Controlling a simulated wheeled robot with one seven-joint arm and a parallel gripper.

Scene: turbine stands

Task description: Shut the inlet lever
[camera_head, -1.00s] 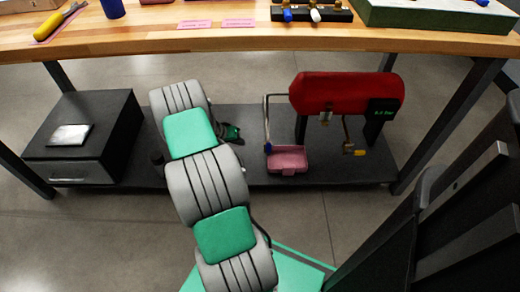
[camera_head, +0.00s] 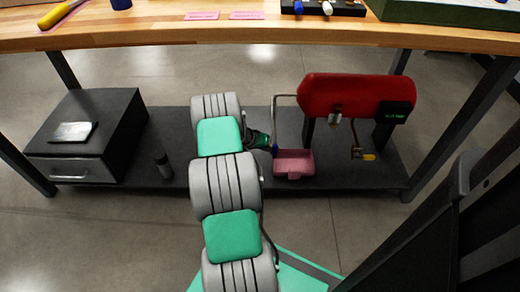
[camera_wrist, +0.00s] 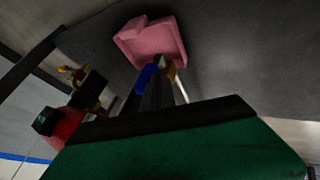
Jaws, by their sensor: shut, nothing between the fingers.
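A red tank (camera_head: 357,96) stands on the dark lower shelf. A thin pipe runs from its left end down to a small blue lever (camera_head: 275,150), beside a pink tray (camera_head: 294,163). A yellow-tipped lever (camera_head: 368,157) hangs under the tank's right part. No readable label shows which is the inlet. My gripper (camera_head: 266,142) is shut and empty, just left of the blue lever. In the wrist view, the blue lever (camera_wrist: 147,76) is at the tips of my gripper (camera_wrist: 158,86), with the pink tray (camera_wrist: 155,42) beyond; I cannot tell whether they touch.
A black drawer box (camera_head: 92,130) and a small dark cylinder (camera_head: 162,165) sit on the shelf to the left. The wooden bench top (camera_head: 150,35) spans above. Bench legs (camera_head: 455,130) bound the right side. Bare shelf (camera_head: 345,175) lies right of the tray.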

